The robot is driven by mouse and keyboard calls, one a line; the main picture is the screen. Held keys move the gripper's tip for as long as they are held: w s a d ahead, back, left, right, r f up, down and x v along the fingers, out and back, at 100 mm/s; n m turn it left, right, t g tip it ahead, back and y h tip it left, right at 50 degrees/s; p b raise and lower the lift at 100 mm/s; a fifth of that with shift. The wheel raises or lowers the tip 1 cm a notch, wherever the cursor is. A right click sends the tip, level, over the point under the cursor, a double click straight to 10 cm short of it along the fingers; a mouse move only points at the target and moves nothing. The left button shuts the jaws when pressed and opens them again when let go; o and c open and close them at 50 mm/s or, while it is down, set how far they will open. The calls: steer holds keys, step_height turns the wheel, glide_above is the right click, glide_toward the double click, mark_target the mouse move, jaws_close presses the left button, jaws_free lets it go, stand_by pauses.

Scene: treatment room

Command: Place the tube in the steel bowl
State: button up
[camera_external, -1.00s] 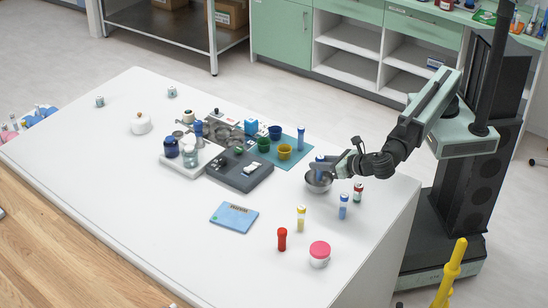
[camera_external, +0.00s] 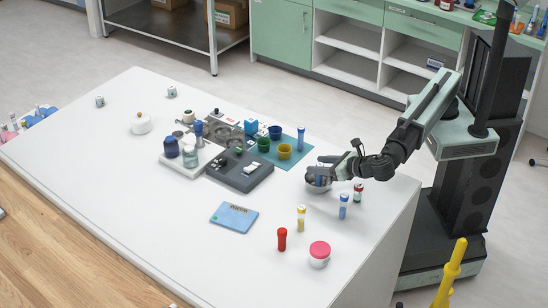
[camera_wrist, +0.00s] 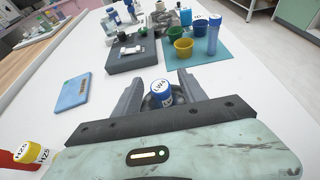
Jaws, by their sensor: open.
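The steel bowl (camera_external: 317,190) stands near the right part of the white table, partly hidden by my gripper (camera_external: 322,170). A blue-capped tube (camera_external: 320,181) is low inside the bowl. In the wrist view the tube's blue cap with a white lettered top (camera_wrist: 161,91) is between the two fingers of my gripper (camera_wrist: 160,77), and part of the dark bowl (camera_wrist: 147,103) shows around it. My fingers are open, with gaps beside the cap. The tube's lower part is hidden, so I cannot tell how it rests.
Other tubes stand close by: a blue-capped one (camera_external: 343,206), a red-capped one (camera_external: 358,192), a yellow-capped one (camera_external: 301,218) and a red one (camera_external: 282,239). A pink-lidded jar (camera_external: 319,254) is at the front. A teal mat (camera_external: 294,158) with cups lies left of the bowl.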

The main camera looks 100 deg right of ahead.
step_height(320, 180, up, 7)
steer(key=p, duration=0.7)
steer(key=shift+r, duration=0.2)
steer(key=shift+f, duration=0.25)
